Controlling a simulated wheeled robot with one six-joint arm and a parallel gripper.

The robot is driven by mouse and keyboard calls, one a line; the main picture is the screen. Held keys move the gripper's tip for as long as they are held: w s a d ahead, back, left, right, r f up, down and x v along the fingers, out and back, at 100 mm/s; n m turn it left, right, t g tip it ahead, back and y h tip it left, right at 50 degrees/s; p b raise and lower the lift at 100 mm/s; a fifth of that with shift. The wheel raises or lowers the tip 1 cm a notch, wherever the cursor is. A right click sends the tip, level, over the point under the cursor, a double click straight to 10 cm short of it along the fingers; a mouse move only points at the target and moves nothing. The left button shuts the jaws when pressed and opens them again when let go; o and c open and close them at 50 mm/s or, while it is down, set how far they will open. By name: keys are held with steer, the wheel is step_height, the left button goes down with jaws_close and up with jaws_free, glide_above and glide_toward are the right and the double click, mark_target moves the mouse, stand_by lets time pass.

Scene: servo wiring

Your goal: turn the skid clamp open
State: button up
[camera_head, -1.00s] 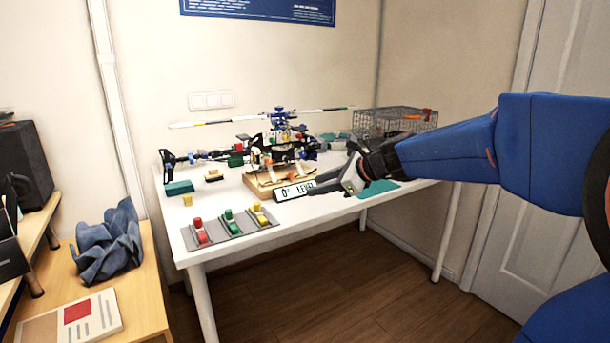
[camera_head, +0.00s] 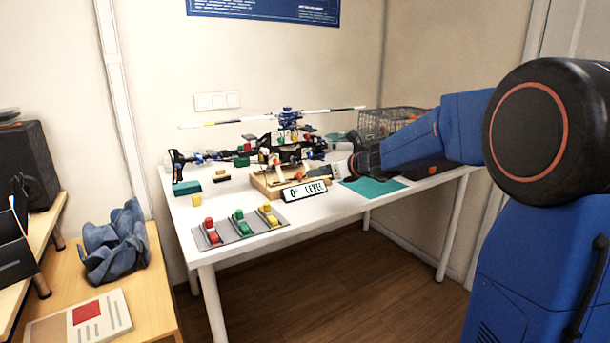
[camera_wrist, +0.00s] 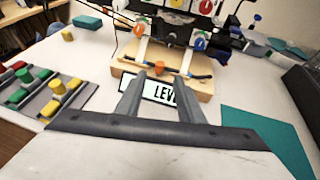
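The model helicopter (camera_head: 288,138) stands over a wooden base (camera_head: 262,187) on the white table. In the wrist view, the base (camera_wrist: 203,86) carries pale uprights and a small orange knob (camera_wrist: 159,63), which looks like the skid clamp. Which way the clamp is turned is too small to tell. My gripper (camera_wrist: 162,78) is open and empty, its two fingers apart in front of the base, with the knob beyond the gap between the tips. The "0° LEVEL" sign (camera_wrist: 162,93) shows between and behind the fingers. In the head view my gripper (camera_head: 326,171) is at the base's right side.
A grey mat (camera_head: 224,242) with red, green and yellow pieces lies at the front left. A teal mat (camera_head: 374,187) lies to the right of the base. A wire basket (camera_head: 392,121) stands at the back right. A teal block (camera_head: 186,188) sits at the left.

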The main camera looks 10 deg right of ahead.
mark_target(298, 175)
steer(key=x, duration=0.8)
jaws_close()
